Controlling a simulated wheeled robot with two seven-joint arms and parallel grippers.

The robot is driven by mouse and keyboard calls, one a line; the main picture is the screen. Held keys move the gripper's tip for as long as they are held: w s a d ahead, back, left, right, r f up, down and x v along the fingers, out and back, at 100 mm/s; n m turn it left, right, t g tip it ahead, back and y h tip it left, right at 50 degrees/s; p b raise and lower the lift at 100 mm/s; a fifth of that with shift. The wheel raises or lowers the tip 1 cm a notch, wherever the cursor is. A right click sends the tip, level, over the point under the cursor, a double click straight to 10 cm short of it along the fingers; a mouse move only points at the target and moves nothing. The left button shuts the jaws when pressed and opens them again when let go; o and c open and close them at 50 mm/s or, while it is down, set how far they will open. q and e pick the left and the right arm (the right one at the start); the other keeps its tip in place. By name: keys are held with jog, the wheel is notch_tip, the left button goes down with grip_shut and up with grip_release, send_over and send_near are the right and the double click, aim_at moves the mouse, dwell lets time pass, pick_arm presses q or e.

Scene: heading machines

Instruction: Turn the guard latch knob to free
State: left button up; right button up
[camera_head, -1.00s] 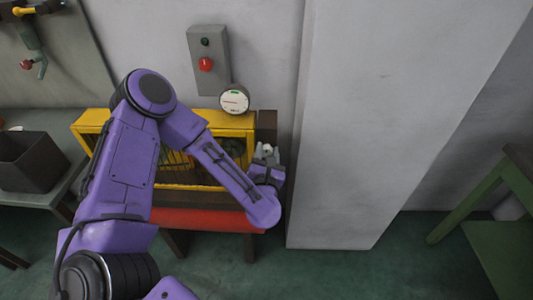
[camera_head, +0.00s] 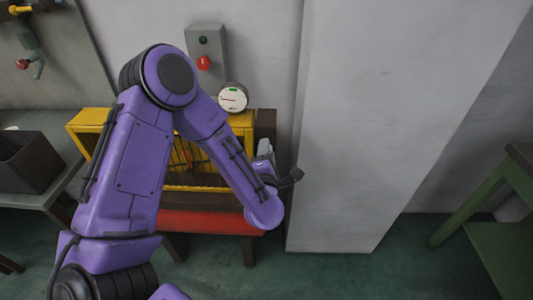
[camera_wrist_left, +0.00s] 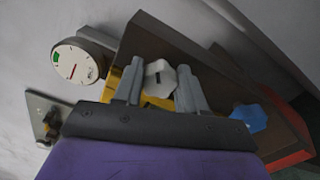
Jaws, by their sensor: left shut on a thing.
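The guard latch knob (camera_wrist_left: 160,78) is a pale grey, faceted knob with a dark slot mark, on a dark brown panel (camera_wrist_left: 185,42) beside the yellow guard (camera_head: 95,122). My left gripper (camera_wrist_left: 162,88) is shut on it, with one grey finger on each side in the left wrist view. In the head view my left gripper (camera_head: 265,152) is at the right end of the yellow guard, and the knob is hidden there. My purple left arm covers much of the guard. My right gripper is not in view.
A white dial (camera_head: 233,97) with a green mark sits above the guard. A grey box with a red button (camera_head: 204,63) is on the wall. A blue knob (camera_wrist_left: 250,117) is beside the gripper. A pale pillar (camera_head: 370,130) stands close on the right; a red bar (camera_head: 205,222) runs below.

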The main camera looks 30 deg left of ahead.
pick_arm(q)
jog(key=shift+f+m, duration=0.1)
jog(key=shift+m, duration=3.2)
jog(key=o, duration=1.1)
jog(key=shift+c, duration=0.2)
